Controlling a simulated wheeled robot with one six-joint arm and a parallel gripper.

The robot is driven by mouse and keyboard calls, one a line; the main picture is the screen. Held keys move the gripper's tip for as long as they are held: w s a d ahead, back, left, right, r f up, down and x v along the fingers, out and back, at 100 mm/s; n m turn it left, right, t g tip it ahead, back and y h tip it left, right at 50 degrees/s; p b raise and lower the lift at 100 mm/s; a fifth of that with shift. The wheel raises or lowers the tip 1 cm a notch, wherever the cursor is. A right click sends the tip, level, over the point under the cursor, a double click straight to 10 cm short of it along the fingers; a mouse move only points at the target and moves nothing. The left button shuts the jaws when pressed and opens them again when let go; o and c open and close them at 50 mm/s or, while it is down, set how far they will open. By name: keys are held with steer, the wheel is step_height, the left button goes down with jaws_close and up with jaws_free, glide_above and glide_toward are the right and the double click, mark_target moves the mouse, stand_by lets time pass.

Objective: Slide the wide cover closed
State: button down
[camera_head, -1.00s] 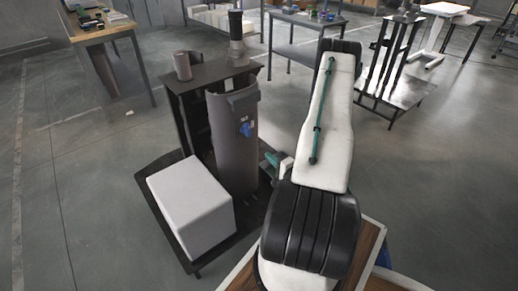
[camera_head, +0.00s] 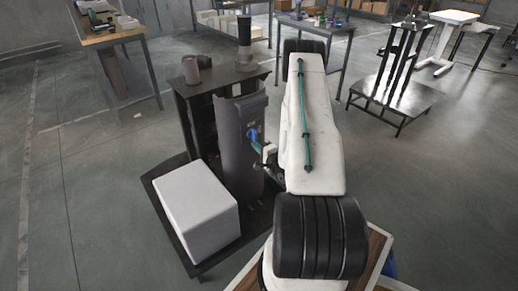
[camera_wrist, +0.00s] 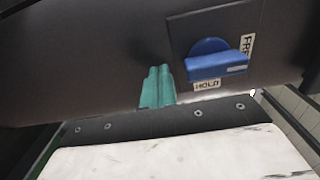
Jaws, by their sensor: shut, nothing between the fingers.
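The tall dark grey curved cover (camera_head: 234,150) stands upright in the black stand, with a dark gap at its left. It fills the upper part of the wrist view (camera_wrist: 80,70). A blue knob (camera_wrist: 212,60) sits on a dark plate on it, between a FREE label at the right and a HOLD label below. The knob also shows in the head view (camera_head: 253,132). My gripper (camera_wrist: 158,72) is shut and empty, its green fingertips at the cover's face, left of the knob. Whether they touch it I cannot tell. In the head view the arm partly hides the gripper.
A white block (camera_head: 196,208) lies on the stand's base (camera_head: 160,182) in front. A grey cup (camera_head: 191,70) and a dark cylinder (camera_head: 244,38) are on the stand's top. A workbench (camera_head: 112,38) is behind left.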

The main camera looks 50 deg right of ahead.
steer(key=x, duration=1.3)
steer(key=shift+r, duration=0.15)
steer(key=v, duration=1.4)
steer(key=shift+s, duration=0.35)
steer(key=shift+a, duration=0.15)
